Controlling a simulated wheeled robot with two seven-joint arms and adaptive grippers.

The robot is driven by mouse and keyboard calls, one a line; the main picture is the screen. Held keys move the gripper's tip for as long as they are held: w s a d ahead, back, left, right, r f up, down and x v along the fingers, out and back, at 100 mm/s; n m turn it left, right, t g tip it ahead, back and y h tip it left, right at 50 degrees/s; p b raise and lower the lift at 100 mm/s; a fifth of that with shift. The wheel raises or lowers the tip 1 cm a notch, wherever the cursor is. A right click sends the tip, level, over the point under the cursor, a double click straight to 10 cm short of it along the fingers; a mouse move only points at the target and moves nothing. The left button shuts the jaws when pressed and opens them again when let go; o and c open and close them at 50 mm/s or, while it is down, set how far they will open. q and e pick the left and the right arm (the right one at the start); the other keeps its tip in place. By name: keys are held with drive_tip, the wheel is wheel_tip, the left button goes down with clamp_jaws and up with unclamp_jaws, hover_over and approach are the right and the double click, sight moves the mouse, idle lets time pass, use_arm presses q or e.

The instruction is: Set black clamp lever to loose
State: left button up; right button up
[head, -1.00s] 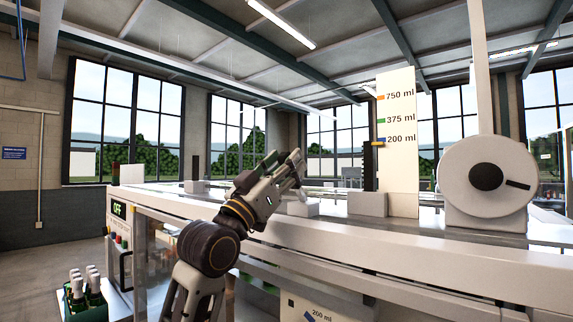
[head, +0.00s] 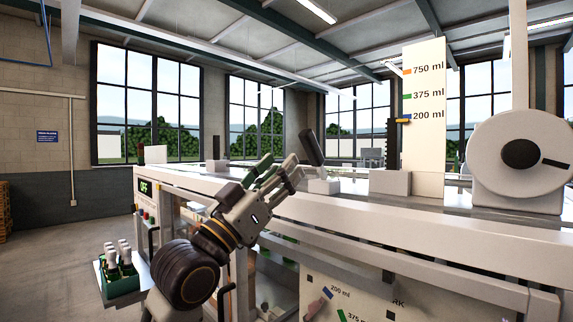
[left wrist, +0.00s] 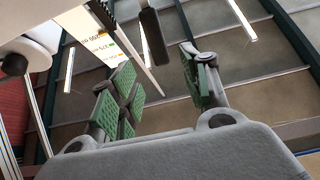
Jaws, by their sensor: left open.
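The black clamp lever (head: 311,147) stands up, leaning left at its top, above a pale block (head: 324,186) on the machine top. It also shows in the left wrist view (left wrist: 153,38), beyond the fingers. My left gripper (head: 277,172) is open and empty, just left of the lever in the head view and apart from it there. Its green finger pads (left wrist: 121,100) are spread in the left wrist view. The lever's lower end is hard to make out. My right gripper is not in view.
A white scale board (head: 424,150) marked 750, 375 and 200 ml stands right of the lever, with a yellow pointer (head: 399,121) near 200 ml. A white drum (head: 521,152) is farther right. A green bottle crate (head: 121,281) is at lower left; the display reads OFF.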

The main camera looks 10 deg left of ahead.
use_arm(q)
drive_tip(key=shift+s+a+f, duration=0.25)
drive_tip(key=shift+s+f, duration=0.1)
drive_tip(key=shift+s, duration=0.05)
drive_tip(key=shift+c, duration=0.4)
